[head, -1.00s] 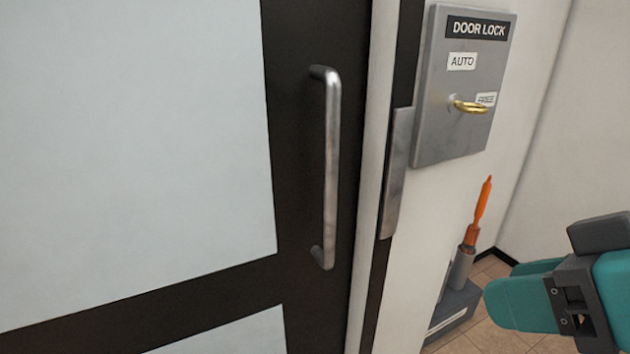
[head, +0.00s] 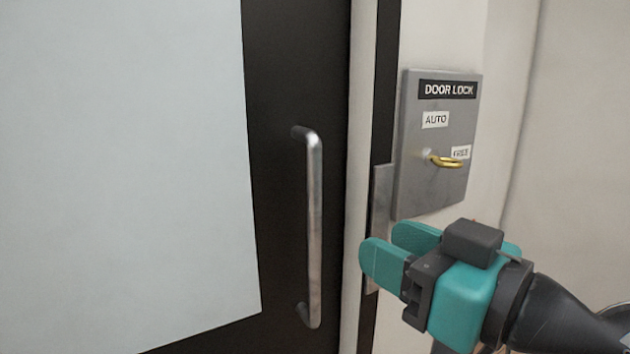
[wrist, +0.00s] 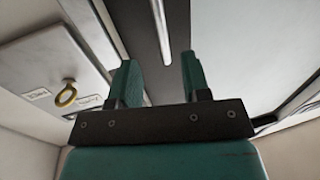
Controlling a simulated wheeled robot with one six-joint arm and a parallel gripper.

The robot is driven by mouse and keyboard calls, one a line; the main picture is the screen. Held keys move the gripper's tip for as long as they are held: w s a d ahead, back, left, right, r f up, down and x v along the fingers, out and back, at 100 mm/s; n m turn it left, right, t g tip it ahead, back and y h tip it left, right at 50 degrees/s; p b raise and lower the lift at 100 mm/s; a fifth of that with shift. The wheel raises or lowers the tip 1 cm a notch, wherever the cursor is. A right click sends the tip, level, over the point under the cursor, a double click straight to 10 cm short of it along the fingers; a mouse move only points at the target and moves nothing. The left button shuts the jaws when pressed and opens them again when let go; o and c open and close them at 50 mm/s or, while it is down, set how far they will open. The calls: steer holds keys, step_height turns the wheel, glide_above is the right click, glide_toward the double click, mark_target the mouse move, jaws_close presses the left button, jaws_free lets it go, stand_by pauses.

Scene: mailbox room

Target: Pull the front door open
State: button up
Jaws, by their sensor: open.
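The front door (head: 290,60) has a dark frame and pale panels, and it looks closed. Its vertical metal pull handle (head: 315,230) is near the door's right edge in the head view. My teal gripper (head: 388,248) is open and empty, to the right of the handle and apart from it, with its fingers pointing left. In the wrist view the handle (wrist: 161,35) shows as a bright bar beyond the gap between my open fingers (wrist: 160,82).
A grey door lock plate (head: 436,135) with AUTO and FREE labels is on the wall right of the door. Its brass lever (head: 447,161) points toward FREE. A metal strike plate (head: 381,205) is on the door jamb, close behind my gripper.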

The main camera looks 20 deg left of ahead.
mark_target(318, 213)
steer(key=p+x, duration=0.6)
steer(key=x, duration=0.5)
steer(key=shift+p, duration=0.3)
steer(key=shift+w+a+f, duration=0.1)
steer(key=shift+w+a, duration=0.25)
steer(key=shift+a, duration=0.2)
jaws_close()
